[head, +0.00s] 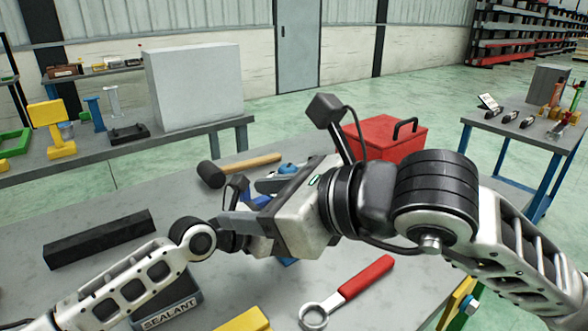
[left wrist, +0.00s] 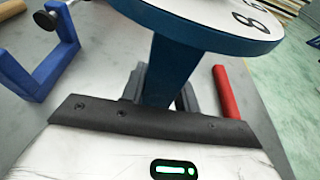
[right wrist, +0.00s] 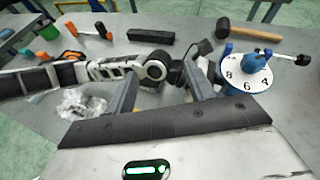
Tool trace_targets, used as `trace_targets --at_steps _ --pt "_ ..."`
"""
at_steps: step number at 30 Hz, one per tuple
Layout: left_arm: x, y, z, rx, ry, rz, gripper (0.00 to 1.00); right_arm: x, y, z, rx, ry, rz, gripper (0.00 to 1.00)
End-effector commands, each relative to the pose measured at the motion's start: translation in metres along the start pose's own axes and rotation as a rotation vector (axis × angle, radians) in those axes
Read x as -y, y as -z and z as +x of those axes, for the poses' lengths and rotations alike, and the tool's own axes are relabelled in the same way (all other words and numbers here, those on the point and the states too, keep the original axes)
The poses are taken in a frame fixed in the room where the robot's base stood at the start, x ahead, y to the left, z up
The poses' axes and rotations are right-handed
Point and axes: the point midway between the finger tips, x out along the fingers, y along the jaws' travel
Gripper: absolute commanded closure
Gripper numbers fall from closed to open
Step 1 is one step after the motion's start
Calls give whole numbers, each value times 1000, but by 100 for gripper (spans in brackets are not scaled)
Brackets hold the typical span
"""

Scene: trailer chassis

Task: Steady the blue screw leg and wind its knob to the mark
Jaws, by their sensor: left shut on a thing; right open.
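The blue screw leg's post (left wrist: 172,72) stands between the fingers of my left gripper (left wrist: 160,92), which is shut on it below the dial. A white numbered dial (right wrist: 246,80) with a blue knob (right wrist: 254,60) sits on top, and a crank arm with a dark grip (right wrist: 300,60) reaches out to the right. My right gripper (right wrist: 163,92) is open and empty, with the dial to the right of its fingers in its wrist view. In the head view my right gripper (head: 245,212) hides most of the leg; the knob (head: 288,168) shows behind it. I cannot make out the mark.
A hammer (head: 238,168) and a red toolbox (head: 385,138) lie behind the leg. A red-handled wrench (head: 350,290) lies in front, a black bar (head: 100,238) at left, and a sealant box (head: 168,308) near my left arm. A blue clamp (left wrist: 40,60) stands beside the leg.

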Motion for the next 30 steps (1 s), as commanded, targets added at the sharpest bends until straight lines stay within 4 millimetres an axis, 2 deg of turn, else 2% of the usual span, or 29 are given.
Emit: trace_targets --at_steps 1,3,6,9,13,17,22,26,30 --pt "0 0 0 0 -1 0 100 -24 -8 -1 34 -116 -59 47" --pt "-1 0 0 0 -1 0 100 -55 -18 -7 100 -273 -120 47" --pt "-1 0 0 0 -1 0 100 -92 -36 -22 215 -461 -163 47" --pt "-1 0 0 0 -1 0 100 -116 -57 -41 351 -596 -158 47" --pt "-1 0 0 0 -1 0 100 -124 -88 -62 529 -672 -90 47" --pt "0 0 0 -1 -1 0 100 -109 -116 -72 674 -631 25 47" --pt "0 0 0 -1 -1 0 100 -62 -136 -64 756 -418 190 47" --pt "0 0 0 -1 -1 0 100 -14 -127 -46 702 -173 289 47" --pt "-1 0 0 -1 -1 0 100 36 -90 -27 527 109 343 47"
